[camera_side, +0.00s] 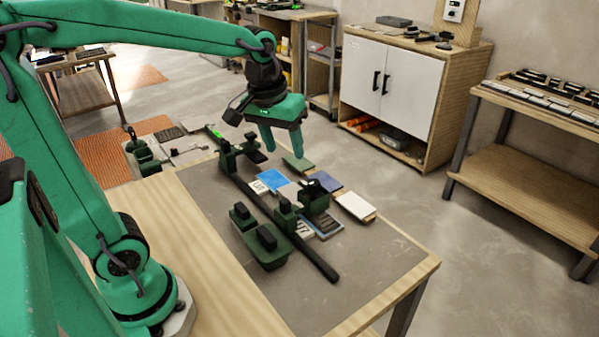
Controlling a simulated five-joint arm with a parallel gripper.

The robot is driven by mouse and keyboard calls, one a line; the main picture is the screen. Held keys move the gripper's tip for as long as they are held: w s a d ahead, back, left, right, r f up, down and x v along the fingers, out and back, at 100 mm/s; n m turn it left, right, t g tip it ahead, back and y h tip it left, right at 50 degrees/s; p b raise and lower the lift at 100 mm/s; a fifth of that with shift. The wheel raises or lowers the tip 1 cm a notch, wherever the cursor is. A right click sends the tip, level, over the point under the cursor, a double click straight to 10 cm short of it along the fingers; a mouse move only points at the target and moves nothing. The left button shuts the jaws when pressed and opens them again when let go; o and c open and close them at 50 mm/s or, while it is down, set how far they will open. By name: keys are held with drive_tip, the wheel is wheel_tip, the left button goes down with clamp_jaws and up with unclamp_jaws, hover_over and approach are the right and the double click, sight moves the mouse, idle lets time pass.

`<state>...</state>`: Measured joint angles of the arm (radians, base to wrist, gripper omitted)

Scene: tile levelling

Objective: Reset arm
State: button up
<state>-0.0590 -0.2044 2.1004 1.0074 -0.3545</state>
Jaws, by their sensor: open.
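My green arm reaches from the left over the workbench (375,262). My gripper (283,152) points down above the far part of the bench. Its two green fingers are apart and nothing shows between them. Below and around it are small tiles: a green tile (298,164), a bright blue tile (272,179), a dark blue tile (328,181) and a white tile (356,206). A dark rail (316,262) with green clamp blocks (286,216) runs across the grey mat. Whether the fingertips touch anything cannot be told.
A dark green block with black knobs (262,247) sits left of the rail near the front. More tiles lie partly hidden behind the clamps. The mat's right front area is clear. A white cabinet (390,75) and a shelf table (530,155) stand beyond the bench.

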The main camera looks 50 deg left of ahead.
drive_tip(key=s+d+m+t, duration=0.2)
drive_tip(key=s+m, duration=0.2)
drive_tip(key=s, duration=0.7)
drive_tip(key=shift+s+f+m+t, duration=0.15)
drive_tip(key=shift+s+m+t, duration=0.05)
drive_tip(key=shift+m+t, duration=0.2)
